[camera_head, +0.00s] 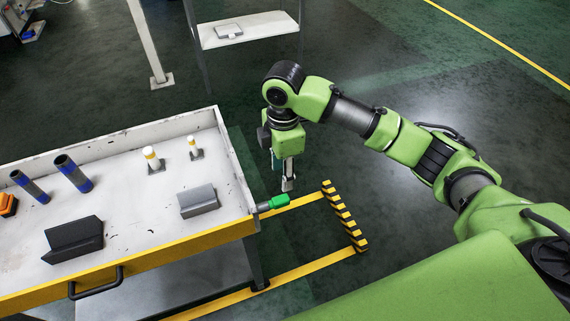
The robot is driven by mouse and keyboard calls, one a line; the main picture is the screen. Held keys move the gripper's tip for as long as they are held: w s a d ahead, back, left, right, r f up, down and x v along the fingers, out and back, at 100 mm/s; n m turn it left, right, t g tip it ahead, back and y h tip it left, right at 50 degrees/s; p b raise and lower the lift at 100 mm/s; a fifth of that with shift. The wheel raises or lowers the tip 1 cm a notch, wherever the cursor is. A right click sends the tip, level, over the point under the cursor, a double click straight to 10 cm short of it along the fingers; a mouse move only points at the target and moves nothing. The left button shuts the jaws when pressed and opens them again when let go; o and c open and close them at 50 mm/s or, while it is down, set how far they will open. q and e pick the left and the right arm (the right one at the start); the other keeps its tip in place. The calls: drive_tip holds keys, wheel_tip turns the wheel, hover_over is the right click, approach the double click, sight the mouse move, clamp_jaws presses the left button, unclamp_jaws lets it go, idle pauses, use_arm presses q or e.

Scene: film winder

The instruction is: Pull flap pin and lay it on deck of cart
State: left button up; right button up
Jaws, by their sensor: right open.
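The cart (130,225) stands at the left, with a white deck, raised white walls at the back and right, and a yellow front edge. A pin with a green grip (278,201) sticks out at the cart's right end, near the front corner; I take it for the flap pin. My right gripper (288,184) points down just above and beside the green grip, outside the cart's right wall. It is open and seems empty; whether it touches the grip I cannot tell. My left gripper is not in view.
On the deck are a dark block (74,240), a grey block (198,200), two dark tubes with blue bands (73,173), two white-and-yellow posts (153,159) and an orange item (7,205). A striped floor barrier (345,216) lies right of the cart. The deck's middle is clear.

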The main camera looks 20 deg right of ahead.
sight(285, 197)
drive_tip(key=f, duration=0.4)
drive_tip(key=f+p, duration=0.1)
drive_tip(key=f, duration=0.3)
drive_tip(key=d+f, duration=0.1)
drive_tip(key=f, duration=0.3)
drive_tip(key=shift+w+f, duration=0.3)
drive_tip(key=shift+f, duration=0.1)
clamp_jaws()
